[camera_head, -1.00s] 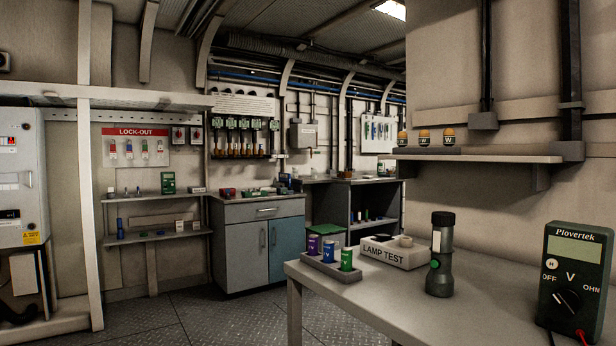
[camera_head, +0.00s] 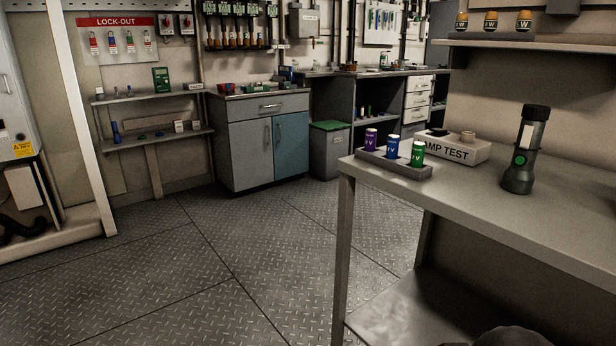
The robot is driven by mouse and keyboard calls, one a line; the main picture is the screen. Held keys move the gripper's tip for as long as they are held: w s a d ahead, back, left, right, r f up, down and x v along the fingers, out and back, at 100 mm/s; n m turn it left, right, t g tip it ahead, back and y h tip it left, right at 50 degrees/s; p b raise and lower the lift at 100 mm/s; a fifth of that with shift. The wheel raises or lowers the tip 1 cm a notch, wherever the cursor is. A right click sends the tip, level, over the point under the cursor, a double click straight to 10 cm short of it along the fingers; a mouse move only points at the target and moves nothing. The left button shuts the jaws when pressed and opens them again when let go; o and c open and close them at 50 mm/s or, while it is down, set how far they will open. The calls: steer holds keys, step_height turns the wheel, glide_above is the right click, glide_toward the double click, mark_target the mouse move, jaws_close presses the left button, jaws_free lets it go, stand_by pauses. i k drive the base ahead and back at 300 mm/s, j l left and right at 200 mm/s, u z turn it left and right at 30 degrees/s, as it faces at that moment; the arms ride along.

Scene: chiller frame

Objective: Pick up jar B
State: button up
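I cannot make out any jar marked B. On the far counter stands a small clear container with a green top (camera_head: 384,60), too small to read. Three small amber-topped items marked W (camera_head: 492,21) stand in a row on the wall shelf at upper right. My gripper is not in view. A dark rounded shape shows at the bottom edge, and I cannot tell what it is.
On the near right table (camera_head: 465,195) stand a tray (camera_head: 385,165) with purple, blue and green cylinders, a LAMP TEST box (camera_head: 449,150) and a flashlight (camera_head: 522,150). A blue-grey cabinet (camera_head: 262,145) and a bin (camera_head: 329,152) stand beyond. The metal floor (camera_head: 225,260) is clear.

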mark_target(317, 65)
steer(key=i+j+u, duration=1.3)
steer(key=i, duration=0.25)
steer(key=i+l+z, duration=0.1)
steer(key=i+z, duration=0.65)
steer(key=i, duration=0.2)
steer(key=i+j+z, duration=0.35)
steer(key=i+l+z, duration=0.15)
steer(key=i+z, duration=0.15)
steer(key=i, duration=0.35)
steer(key=i+z, duration=0.35)
steer(key=i, duration=0.3)
steer(key=i+z, duration=0.1)
steer(key=i, duration=0.7)
steer(key=i+j+z, duration=0.1)
steer(key=i, duration=0.65)
steer(key=i+j+z, duration=0.1)
steer(key=i, duration=0.7)
steer(key=j, duration=0.1)
